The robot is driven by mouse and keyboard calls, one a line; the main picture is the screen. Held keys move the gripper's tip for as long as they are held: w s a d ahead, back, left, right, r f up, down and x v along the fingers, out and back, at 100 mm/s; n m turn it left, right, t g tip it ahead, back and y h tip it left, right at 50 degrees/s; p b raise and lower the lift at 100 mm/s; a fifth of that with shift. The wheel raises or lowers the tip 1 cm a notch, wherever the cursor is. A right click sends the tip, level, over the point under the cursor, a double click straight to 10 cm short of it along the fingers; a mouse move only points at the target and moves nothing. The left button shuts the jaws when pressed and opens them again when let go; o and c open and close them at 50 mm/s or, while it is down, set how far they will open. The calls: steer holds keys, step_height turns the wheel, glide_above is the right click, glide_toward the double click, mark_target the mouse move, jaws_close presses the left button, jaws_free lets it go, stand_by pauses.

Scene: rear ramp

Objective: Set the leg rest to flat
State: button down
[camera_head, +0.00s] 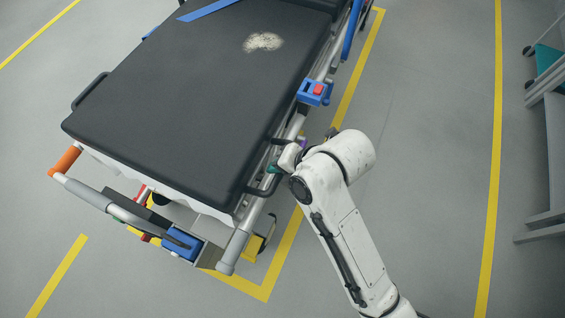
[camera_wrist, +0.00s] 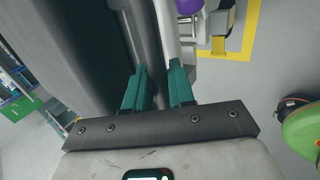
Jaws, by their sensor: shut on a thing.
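The stretcher's black padded top (camera_head: 190,90) fills the upper left of the head view, with its foot end towards me. I cannot tell a separate leg rest or its exact angle. A black side handle (camera_head: 262,189) curves out from the pad's near right corner. My gripper (camera_head: 273,176) is at this side edge, partly hidden by my arm. In the wrist view, the teal fingers of my gripper (camera_wrist: 158,85) are shut on a dark bar (camera_wrist: 143,40) alongside the pad. A lighter rail (camera_wrist: 167,35) runs close beside it.
A blue box with a red button (camera_head: 315,91) sits on the side rail. An orange grip (camera_head: 66,159) and a blue block (camera_head: 182,243) are at the foot end. A shelf frame (camera_head: 548,100) stands far right. The floor between is clear, with yellow lines (camera_head: 491,160).

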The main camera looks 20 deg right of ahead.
steer(key=shift+s+f+t+b, duration=0.1)
steer(key=shift+f+t+b, duration=0.35)
steer(key=shift+f, duration=0.9)
steer(key=shift+g, duration=0.25)
steer(key=c, duration=1.1)
jaws_free()
steer(key=shift+f, duration=0.1)
steer(key=p+v, duration=0.2)
steer(key=v, duration=0.9)
steer(key=shift+p, duration=0.3)
steer(key=shift+a, duration=0.1)
